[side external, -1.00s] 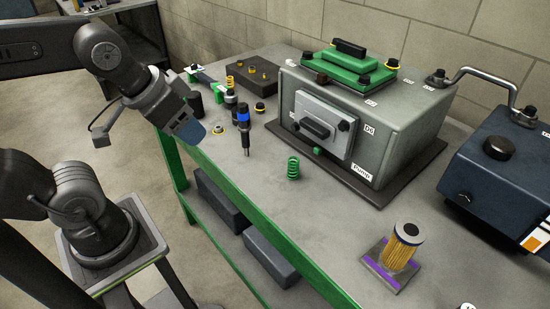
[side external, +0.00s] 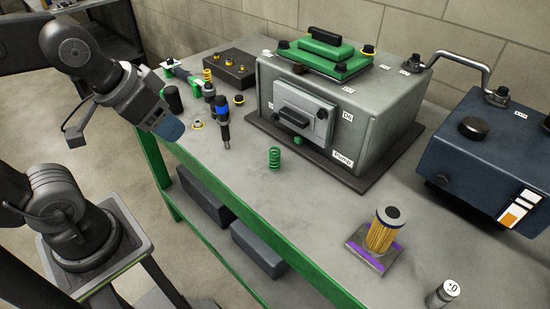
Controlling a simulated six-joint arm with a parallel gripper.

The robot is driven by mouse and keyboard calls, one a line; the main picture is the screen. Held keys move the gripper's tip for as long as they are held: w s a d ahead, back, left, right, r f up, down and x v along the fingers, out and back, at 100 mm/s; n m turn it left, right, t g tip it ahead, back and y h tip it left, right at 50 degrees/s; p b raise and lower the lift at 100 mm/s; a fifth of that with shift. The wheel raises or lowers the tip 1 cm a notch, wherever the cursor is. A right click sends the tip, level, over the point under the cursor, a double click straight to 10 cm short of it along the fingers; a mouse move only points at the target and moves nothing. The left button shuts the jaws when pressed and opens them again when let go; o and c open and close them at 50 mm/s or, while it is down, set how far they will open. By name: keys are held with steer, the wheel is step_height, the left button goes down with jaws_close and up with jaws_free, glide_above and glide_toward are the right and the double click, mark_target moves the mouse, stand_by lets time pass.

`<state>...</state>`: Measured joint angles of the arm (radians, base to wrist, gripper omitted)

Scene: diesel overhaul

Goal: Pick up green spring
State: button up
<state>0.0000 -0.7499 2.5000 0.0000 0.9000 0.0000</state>
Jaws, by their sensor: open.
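The green spring (side external: 274,159) stands upright on the grey workbench top (side external: 318,208), in front of the grey engine block. My gripper (side external: 170,130) is up and to the left of the spring, near the bench's left edge. It is open, with nothing seen in it, and is well apart from the spring. Its fingers show only from the side, so the gap between them is hidden.
A blue-banded injector (side external: 223,122) stands left of the spring. The grey engine block (side external: 370,120) is behind it, with a green cover (side external: 325,57) on top. A yellow filter (side external: 381,235) stands to the right. The bench around the spring is mostly clear.

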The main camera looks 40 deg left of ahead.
steer(key=n+g+y, duration=0.2)
steer(key=n+y, duration=0.1)
steer(key=n, duration=0.6)
glide_above(275, 150)
steer(key=s+d, duration=0.3)
steer(key=s, duration=0.1)
step_height(275, 150, down, 8)
steer(key=x, duration=1.3)
steer(key=shift+w+a+f, duration=0.15)
steer(key=shift+w+f, duration=0.05)
steer(key=shift+w, duration=0.05)
steer(key=c, duration=1)
steer(key=shift+r, duration=0.15)
